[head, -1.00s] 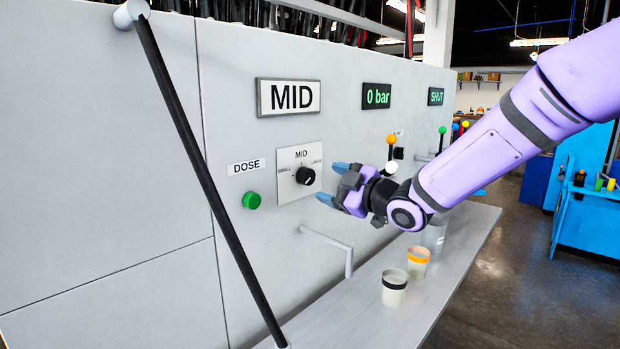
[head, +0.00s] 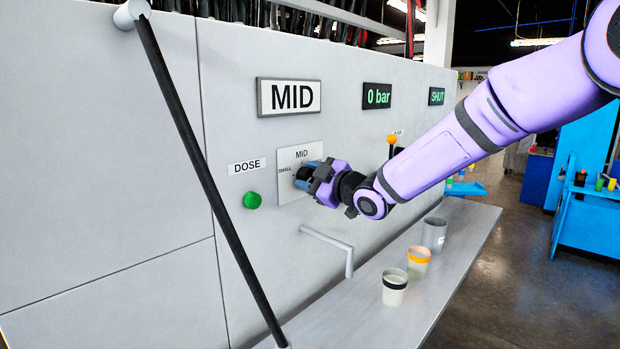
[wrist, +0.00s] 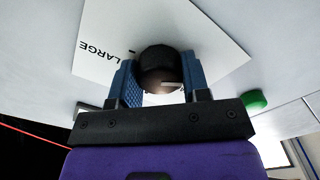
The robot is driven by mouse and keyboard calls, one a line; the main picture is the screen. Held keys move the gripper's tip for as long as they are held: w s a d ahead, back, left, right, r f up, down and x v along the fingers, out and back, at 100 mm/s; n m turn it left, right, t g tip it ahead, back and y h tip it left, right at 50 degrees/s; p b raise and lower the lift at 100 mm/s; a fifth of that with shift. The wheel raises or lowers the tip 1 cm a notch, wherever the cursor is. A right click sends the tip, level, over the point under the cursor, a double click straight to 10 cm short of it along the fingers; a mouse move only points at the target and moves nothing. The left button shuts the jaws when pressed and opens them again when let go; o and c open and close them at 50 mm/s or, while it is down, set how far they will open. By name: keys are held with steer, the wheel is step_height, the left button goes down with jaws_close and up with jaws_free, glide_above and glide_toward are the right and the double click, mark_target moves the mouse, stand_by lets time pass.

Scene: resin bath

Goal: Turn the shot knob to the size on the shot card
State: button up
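The black shot knob (wrist: 165,66) sits on a white square plate (head: 288,192) marked SMALL, MID and LARGE. In the head view my gripper (head: 306,177) covers the knob and the LARGE mark. In the wrist view its blue fingers lie on both sides of the knob, seemingly shut on it. A pale pointer line shows on the knob's face, but I cannot tell which mark it points to. A framed white card (head: 289,97) above the plate reads MID.
A green button (head: 252,200) under a DOSE label is left of the plate. A bent spout (head: 328,240) juts out below. Several cups, one a white cup (head: 395,287), stand on the ledge (head: 372,322). A black diagonal bar (head: 205,170) crosses the left. Displays read 0 bar and SHUT.

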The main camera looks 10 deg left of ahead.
steer(key=shift+c, duration=1.2)
steer(key=shift+m, duration=0.3)
steer(key=m, duration=0.9)
steer(key=shift+m, duration=0.4)
steer(key=m, duration=0.3)
steer(key=shift+m, duration=0.4)
steer(key=m, duration=0.4)
steer(key=shift+w+d, duration=0.1)
steer(key=m, duration=0.5)
steer(key=shift+m, duration=0.3)
